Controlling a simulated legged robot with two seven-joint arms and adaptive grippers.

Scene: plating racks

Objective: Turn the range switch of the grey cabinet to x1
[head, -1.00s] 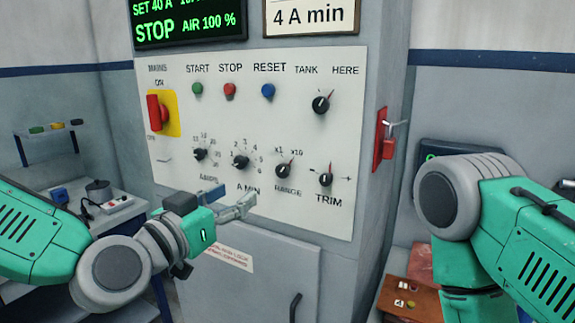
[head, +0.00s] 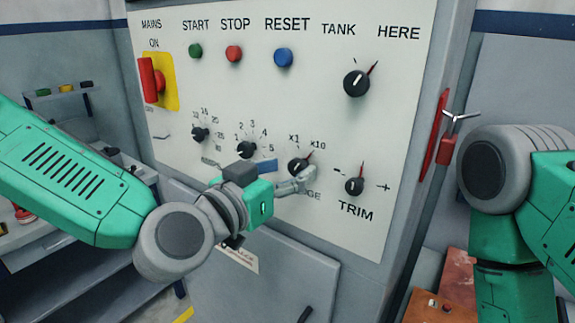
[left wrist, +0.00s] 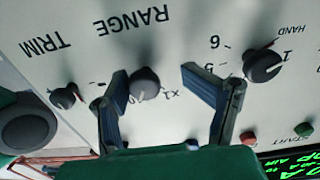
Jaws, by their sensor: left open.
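The grey cabinet (head: 275,215) has a pale panel of knobs facing me. Its range switch (head: 299,166) is a small black knob at the lower middle, with x1 at its upper left and x10 at its upper right. Its red pointer leans up and right, toward x10. My left gripper (head: 284,176) is open just in front of and below it. In the left wrist view, the range switch (left wrist: 145,84) shows upside down between the spread fingers, nearer the left finger; neither finger clearly touches it. My right gripper is out of view.
The trim knob (head: 355,186) sits just right of the range switch, and the A min knob (head: 246,149) to its left. The tank knob (head: 356,83) is above. A red bracket (head: 445,150) sticks out at the cabinet's right edge.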

